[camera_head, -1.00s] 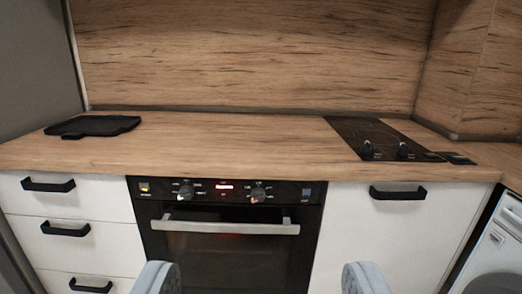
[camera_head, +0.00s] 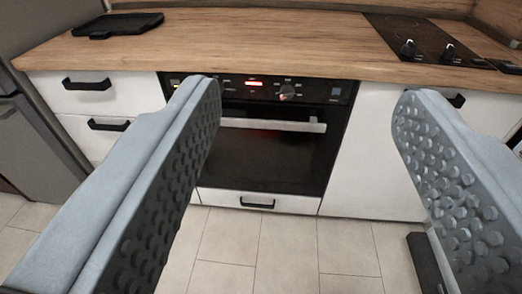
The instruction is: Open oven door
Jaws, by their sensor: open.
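The black built-in oven (camera_head: 270,165) is set under the wooden counter. Its door is shut, with dark glass and a silver bar handle (camera_head: 285,125) across the top. The left end of the handle is hidden behind my left finger. Above it is the control panel (camera_head: 258,90) with knobs and a lit red display. My gripper (camera_head: 305,95) is open and empty, with its two grey studded fingers spread wide in the foreground. The oven handle shows in the gap between them, beyond the fingers, and nothing is touching it.
The wooden counter (camera_head: 260,45) carries a black tray (camera_head: 118,24) at left and a black hob (camera_head: 440,42) at right. White drawers (camera_head: 92,97) with black handles and a white cabinet (camera_head: 370,160) flank the oven. A grey fridge (camera_head: 38,150) stands at left.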

